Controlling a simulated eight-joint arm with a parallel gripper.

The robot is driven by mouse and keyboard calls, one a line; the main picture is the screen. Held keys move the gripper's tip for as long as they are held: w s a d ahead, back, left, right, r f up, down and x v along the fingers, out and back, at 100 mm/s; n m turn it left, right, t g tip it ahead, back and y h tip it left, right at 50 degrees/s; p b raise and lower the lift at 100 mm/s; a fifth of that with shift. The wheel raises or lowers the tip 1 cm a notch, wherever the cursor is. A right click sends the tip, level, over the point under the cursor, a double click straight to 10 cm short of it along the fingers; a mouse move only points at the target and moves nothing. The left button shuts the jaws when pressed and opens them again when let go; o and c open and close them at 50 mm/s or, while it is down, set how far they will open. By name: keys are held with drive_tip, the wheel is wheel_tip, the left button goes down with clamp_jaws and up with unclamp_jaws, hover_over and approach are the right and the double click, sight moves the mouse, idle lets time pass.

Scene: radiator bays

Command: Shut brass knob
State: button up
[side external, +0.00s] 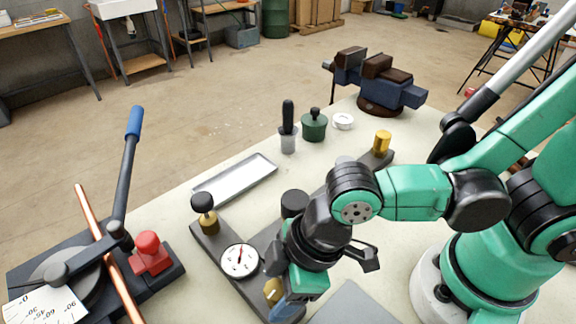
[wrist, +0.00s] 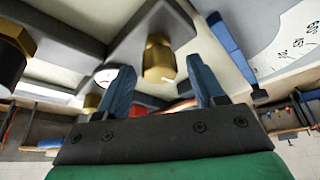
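A small brass knob (side external: 272,290) sits on the dark manifold (side external: 209,238), near its front end and partly hidden by my gripper. In the wrist view the brass knob (wrist: 159,58) appears between my two blue fingertips, with a gap on each side. My gripper (side external: 281,304) points down beside the knob in the side view. Its fingers (wrist: 160,66) are apart and hold nothing. A second brass-coloured knob (side external: 382,141) stands at the manifold's far end. A black-topped knob on a brass base (side external: 206,216) stands at the left end.
A round gauge (side external: 240,260) is set beside the knob. A pipe bender (side external: 80,265) with a blue-handled lever and copper pipe stands left. A metal tray (side external: 236,180), green container (side external: 314,125) and vise (side external: 378,82) are farther back. The bench between tray and manifold is clear.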

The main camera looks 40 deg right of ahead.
clamp_jaws()
drive_tip(key=shift+m, duration=0.3)
drive_tip(key=m, duration=0.2)
drive_tip(key=m+t+h, duration=0.1)
drive_tip(key=m, duration=0.1)
drive_tip(key=shift+a+h, duration=0.15)
drive_tip(key=shift+h, duration=0.15)
drive_tip(key=m+h, duration=0.1)
drive_tip(key=m, duration=0.1)
drive_tip(key=m+t, duration=0.1)
drive_tip(key=m, duration=0.2)
drive_tip(key=shift+a+h, duration=0.1)
drive_tip(key=shift+h, duration=0.3)
drive_tip(key=m+h, duration=0.1)
drive_tip(key=m, duration=0.1)
drive_tip(key=m+h, duration=0.1)
drive_tip(key=m, duration=0.2)
drive_tip(key=shift+m, duration=0.3)
drive_tip(key=m+g+h, duration=0.1)
drive_tip(key=m, duration=0.3)
drive_tip(key=shift+a+m, duration=0.1)
drive_tip(key=shift+m, duration=0.2)
drive_tip(key=shift+h, duration=0.4)
